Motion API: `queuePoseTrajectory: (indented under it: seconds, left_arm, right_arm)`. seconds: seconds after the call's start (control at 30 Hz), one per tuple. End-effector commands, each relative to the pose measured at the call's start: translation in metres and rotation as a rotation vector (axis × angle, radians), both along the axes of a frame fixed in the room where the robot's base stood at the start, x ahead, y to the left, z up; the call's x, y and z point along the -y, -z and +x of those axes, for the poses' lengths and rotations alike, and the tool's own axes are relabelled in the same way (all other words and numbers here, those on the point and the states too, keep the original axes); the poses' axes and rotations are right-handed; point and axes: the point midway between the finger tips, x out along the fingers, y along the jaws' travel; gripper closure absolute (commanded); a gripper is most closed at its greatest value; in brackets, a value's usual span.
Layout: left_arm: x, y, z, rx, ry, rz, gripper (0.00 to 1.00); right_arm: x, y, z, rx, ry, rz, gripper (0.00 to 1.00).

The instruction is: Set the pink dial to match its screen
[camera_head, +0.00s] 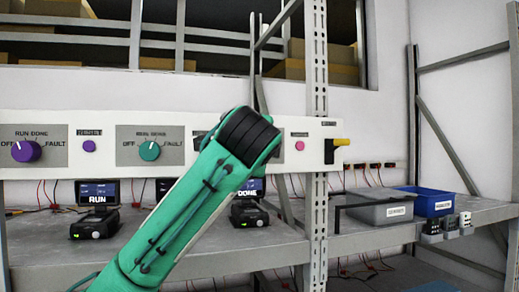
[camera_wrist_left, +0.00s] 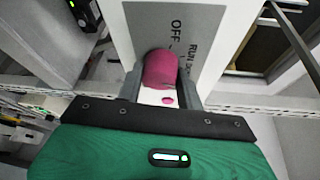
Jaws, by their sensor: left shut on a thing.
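The pink dial (camera_wrist_left: 160,68) shows in the wrist view on a pale panel plate, between the two fingers of my left gripper (camera_wrist_left: 160,90), which is shut on it. OFF and part of RUN are printed beside the dial; its pointer cannot be made out. In the head view my green left arm hides the dial and gripper. The screen below that part of the panel (camera_head: 250,187) reads DONE, partly covered by the arm. My right gripper is in neither view.
A purple dial (camera_head: 26,151) and a teal dial (camera_head: 149,150) sit further left on the panel (camera_head: 90,172). A pink button (camera_head: 300,146) and a yellow-black handle (camera_head: 338,142) are at right. Grey bin (camera_head: 379,209) and blue bin (camera_head: 424,203) stand on the shelf.

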Motion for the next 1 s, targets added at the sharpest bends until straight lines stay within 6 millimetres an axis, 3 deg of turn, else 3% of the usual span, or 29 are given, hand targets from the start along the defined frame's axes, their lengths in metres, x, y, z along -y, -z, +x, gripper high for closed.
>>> queuePoseTrajectory:
  seconds: [0.37,0.4,0.5,0.83,1.0]
  left_arm:
    - [0.0,0.002,0.0,-0.004,0.0,0.003,0.86]
    - [0.0,0.002,0.0,-0.004,0.0,0.003,0.57]
    - [0.0,0.001,0.0,-0.004,0.0,0.003,0.41]
    - [0.0,0.001,-0.003,-0.001,0.0,0.002,0.41]
    - [-0.001,0.002,-0.021,0.001,0.001,0.002,0.41]
  right_arm:
    - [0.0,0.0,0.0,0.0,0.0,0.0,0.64]
    - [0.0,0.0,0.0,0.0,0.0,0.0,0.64]
    - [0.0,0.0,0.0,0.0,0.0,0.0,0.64]
    - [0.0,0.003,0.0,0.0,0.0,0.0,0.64]
    - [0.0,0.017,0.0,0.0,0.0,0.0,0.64]
